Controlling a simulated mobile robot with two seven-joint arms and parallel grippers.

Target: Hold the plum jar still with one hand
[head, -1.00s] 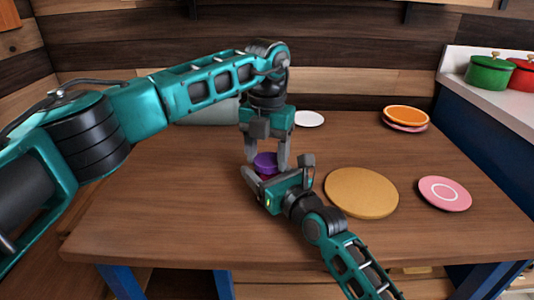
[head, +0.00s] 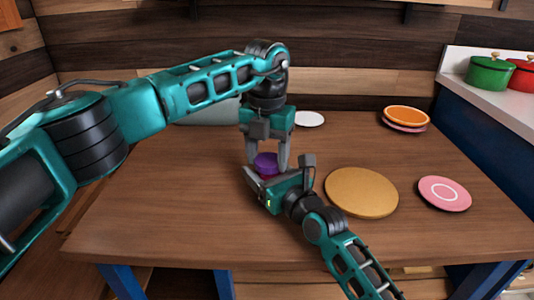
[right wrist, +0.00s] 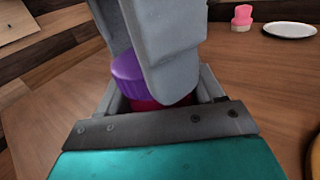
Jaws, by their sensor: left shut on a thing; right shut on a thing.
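The plum jar has a purple lid (head: 265,163) and a dark magenta body (right wrist: 150,104), and stands on the wooden table. My left gripper (head: 267,158) reaches down from above and is shut on the lid, one finger on each side. My right gripper (head: 277,176) comes in low from the front right and is shut on the jar's body. In the right wrist view the purple lid (right wrist: 128,72) shows, but the left gripper's grey fingers cover much of the jar. Most of the body is hidden in the head view.
A round tan board (head: 361,192) lies right of the jar, with a pink plate (head: 444,194) beyond it. An orange plate (head: 405,115) and a white plate (head: 309,119) are at the back. Green (head: 489,74) and red pots (head: 522,78) stand on the right counter. The table's front left is clear.

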